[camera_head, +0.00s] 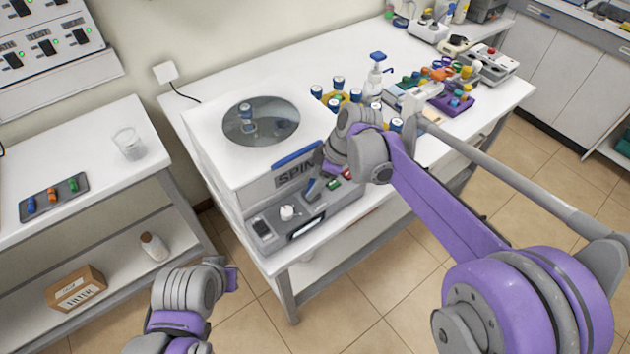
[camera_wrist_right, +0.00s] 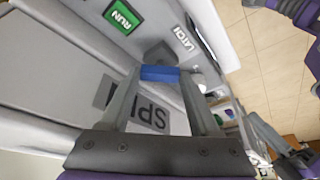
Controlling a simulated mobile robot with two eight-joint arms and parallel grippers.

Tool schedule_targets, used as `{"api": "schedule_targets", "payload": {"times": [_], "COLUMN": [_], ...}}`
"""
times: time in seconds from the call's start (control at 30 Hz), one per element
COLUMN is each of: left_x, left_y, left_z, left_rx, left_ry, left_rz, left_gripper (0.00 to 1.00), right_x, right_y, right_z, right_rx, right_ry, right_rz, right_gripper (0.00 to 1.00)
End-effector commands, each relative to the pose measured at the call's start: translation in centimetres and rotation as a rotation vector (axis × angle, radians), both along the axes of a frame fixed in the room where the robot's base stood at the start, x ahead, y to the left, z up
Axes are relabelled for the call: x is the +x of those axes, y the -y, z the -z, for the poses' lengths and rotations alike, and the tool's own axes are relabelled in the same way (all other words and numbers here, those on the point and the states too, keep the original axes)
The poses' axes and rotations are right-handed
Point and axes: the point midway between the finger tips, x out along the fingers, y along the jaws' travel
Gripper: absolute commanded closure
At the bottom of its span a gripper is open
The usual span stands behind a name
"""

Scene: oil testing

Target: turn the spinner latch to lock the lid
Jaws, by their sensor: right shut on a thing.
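The spinner (camera_head: 240,172) is a white box on the table in the head view. Its round, dark see-through lid (camera_head: 262,121) lies flat on top, with a blue handle bar (camera_head: 297,154) at the front edge. In the right wrist view, the blue latch grip (camera_wrist_right: 160,73) sits beside the LATCH label (camera_wrist_right: 183,39). My right gripper (camera_wrist_right: 160,77) is shut on this blue grip, one grey finger on each side. In the head view, my right arm hides most of the latch. My left arm is low at the front; its fingers do not show clearly.
A green RUN button (camera_wrist_right: 121,17) is close to the latch. Blue-capped vials in a yellow rack (camera_head: 333,97) and a pump bottle (camera_head: 374,80) stand behind my right arm. The left side table holds a beaker (camera_head: 129,143) and a dark tray (camera_head: 54,197).

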Motion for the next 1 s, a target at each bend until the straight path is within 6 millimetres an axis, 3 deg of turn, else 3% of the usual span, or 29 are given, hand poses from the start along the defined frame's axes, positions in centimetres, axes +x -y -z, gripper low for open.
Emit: {"api": "schedule_targets", "payload": {"times": [0.37, 1.0], "left_x": [-0.1, -0.6], "left_y": [0.0, 0.0], "left_z": [0.2, 1.4], "left_rx": [0.000, 0.000], "left_ry": [-0.002, -0.011], "left_rz": [0.000, 0.000], "left_gripper": [1.00, 1.00], "right_x": [-0.1, -0.6], "right_y": [0.0, -0.3], "right_z": [0.0, 0.0], "right_rx": [-0.001, 0.001], "right_ry": [0.000, 0.001], "right_rz": [0.077, 0.577], "right_gripper": [0.93, 0.93]}}
